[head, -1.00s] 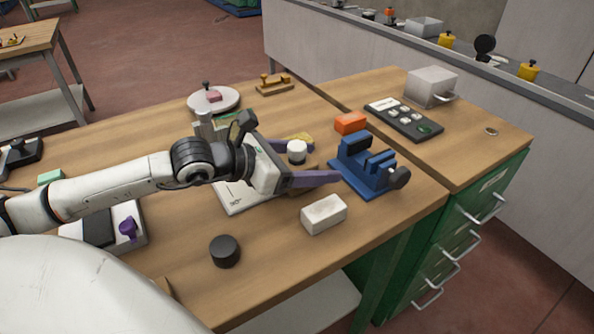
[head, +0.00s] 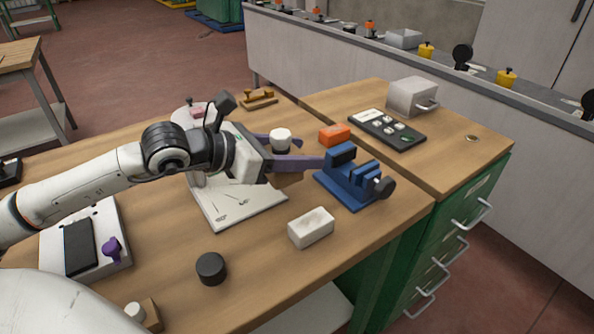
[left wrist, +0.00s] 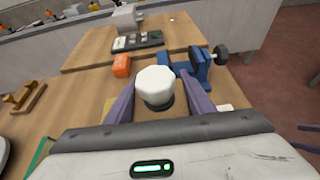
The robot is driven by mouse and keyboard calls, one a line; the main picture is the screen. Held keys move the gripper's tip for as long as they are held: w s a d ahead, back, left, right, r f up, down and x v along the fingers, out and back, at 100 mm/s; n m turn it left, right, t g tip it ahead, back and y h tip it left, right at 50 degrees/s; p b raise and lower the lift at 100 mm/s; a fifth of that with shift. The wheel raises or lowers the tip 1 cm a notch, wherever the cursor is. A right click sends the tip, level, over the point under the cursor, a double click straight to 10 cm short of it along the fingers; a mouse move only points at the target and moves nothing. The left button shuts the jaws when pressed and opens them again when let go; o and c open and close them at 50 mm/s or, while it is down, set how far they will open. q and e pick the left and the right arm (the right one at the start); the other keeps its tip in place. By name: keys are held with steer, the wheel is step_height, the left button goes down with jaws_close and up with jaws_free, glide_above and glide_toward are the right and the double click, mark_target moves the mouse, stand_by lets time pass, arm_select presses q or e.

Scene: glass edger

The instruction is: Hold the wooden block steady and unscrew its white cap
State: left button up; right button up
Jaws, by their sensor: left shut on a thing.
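A wooden block (head: 288,180) with a white cap (head: 281,140) is between the purple fingers of my left gripper (head: 291,152). My left gripper is shut on the block. The cap stands upright above the fingers, with a dark ring under it. The block appears to be held above the bench.
A blue vise (head: 350,182) stands just right of the fingers, with an orange block (head: 334,135) behind it. A white block (head: 311,227) and a black puck (head: 211,268) lie in front. A white sheet (head: 240,207) lies below the gripper. Another white-topped wooden piece (head: 152,316) shows at the bottom edge.

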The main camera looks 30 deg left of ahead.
mark_target(286, 131)
arm_select(q)
step_height(286, 131, up, 4)
steer(key=shift+r, duration=0.25)
steer(key=o, duration=0.3)
steer(key=c, duration=0.7)
